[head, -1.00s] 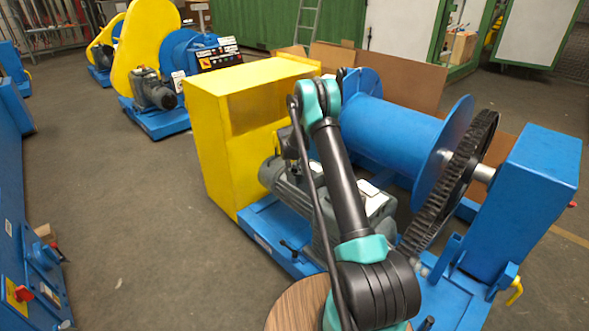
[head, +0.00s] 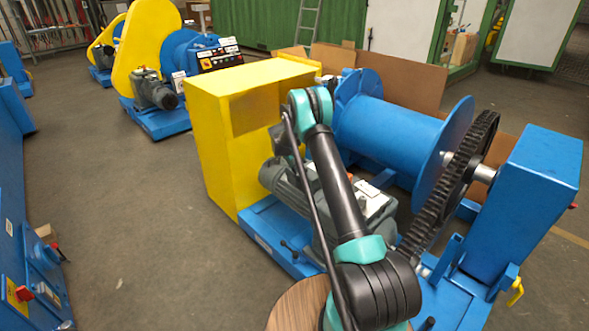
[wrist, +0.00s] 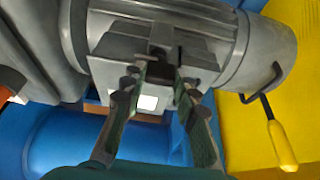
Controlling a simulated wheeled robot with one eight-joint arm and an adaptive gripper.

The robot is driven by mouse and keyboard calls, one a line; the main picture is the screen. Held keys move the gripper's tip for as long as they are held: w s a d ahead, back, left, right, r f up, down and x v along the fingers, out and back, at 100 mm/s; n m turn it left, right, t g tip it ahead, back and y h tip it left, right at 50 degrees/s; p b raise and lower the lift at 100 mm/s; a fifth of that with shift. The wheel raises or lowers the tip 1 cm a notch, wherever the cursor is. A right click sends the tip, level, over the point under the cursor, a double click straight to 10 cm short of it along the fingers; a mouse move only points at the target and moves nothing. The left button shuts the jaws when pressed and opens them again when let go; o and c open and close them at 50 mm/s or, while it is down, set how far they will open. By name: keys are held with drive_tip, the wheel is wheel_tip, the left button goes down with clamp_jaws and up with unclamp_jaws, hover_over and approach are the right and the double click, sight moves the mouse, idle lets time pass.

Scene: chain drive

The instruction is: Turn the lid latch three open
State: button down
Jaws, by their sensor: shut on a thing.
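In the wrist view the grey motor housing (wrist: 235,35) fills the upper part, with a box-like lid (wrist: 110,45) at its middle. A small dark lid latch (wrist: 163,52) sits at the lid's edge. My gripper (wrist: 161,76) reaches up to it from below, its two fingers angled inward and shut on the latch. The fingertips partly hide the latch, so its exact angle cannot be told. In the head view the grey motor (head: 290,188) lies beside the yellow housing, and my arm hides my gripper and the latch.
A yellow-handled crank (wrist: 280,145) hangs at the right in the wrist view. A yellow housing (head: 215,140) stands left of the motor, a blue drum (head: 390,130) and a toothed gear (head: 450,195) right of it. Open floor (head: 120,230) lies to the left.

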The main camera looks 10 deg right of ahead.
drive_tip(key=c, duration=1.2)
unclamp_jaws()
drive_tip(key=shift+o, duration=0.2)
drive_tip(key=v, duration=1.2)
drive_tip(key=shift+d, duration=0.1)
